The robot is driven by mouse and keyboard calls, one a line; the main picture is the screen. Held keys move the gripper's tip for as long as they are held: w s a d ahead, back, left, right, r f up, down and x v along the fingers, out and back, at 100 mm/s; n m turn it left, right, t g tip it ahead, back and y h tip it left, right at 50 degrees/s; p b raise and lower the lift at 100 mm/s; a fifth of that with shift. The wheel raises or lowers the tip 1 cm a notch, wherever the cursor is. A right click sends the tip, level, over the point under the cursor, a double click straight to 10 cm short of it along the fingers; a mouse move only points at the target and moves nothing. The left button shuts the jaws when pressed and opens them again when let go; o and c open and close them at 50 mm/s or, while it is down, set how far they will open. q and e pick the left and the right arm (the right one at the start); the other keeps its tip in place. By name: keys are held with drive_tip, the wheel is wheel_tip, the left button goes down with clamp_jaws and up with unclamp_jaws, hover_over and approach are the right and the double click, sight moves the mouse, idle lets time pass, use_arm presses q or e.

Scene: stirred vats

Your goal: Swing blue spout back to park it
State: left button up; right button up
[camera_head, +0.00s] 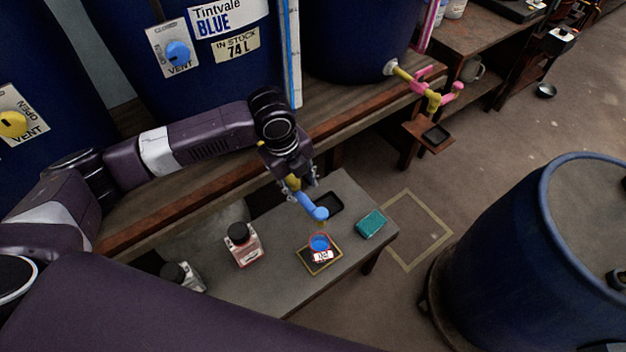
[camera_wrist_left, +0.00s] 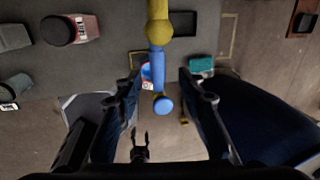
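The blue spout (camera_head: 312,205) has a yellow joint (camera_head: 293,182) and a rounded blue end, and it hangs over the grey low bench below the Tintvale BLUE vat (camera_head: 215,75). In the left wrist view the blue spout (camera_wrist_left: 157,68) runs down between the fingers from its yellow part. My left gripper (camera_head: 302,181) is at the spout in the head view. In the left wrist view the left gripper (camera_wrist_left: 160,80) is open, with a finger on each side of the spout and a gap visible at the right. Contact cannot be told. My right gripper is not in view.
A cup of blue liquid (camera_head: 319,243) stands on a yellow-edged mat (camera_head: 309,266) just below the spout end. A black tray (camera_head: 329,203), a teal sponge (camera_head: 371,223) and a dark-capped bottle (camera_head: 243,245) are nearby. A pink-and-yellow spout (camera_head: 433,97) is farther right.

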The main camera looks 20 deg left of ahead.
sight(306, 202)
use_arm(q)
drive_tip(key=shift+f, duration=0.2)
drive_tip(key=f, duration=0.4)
drive_tip(key=shift+s+d+f, duration=0.2)
drive_tip(key=shift+d+f, duration=0.05)
drive_tip(key=shift+d, duration=0.1)
drive_tip(key=shift+w+d+f, duration=0.1)
drive_tip(key=shift+w+f, duration=0.2)
drive_tip(key=shift+f, duration=0.7)
clamp_jaws()
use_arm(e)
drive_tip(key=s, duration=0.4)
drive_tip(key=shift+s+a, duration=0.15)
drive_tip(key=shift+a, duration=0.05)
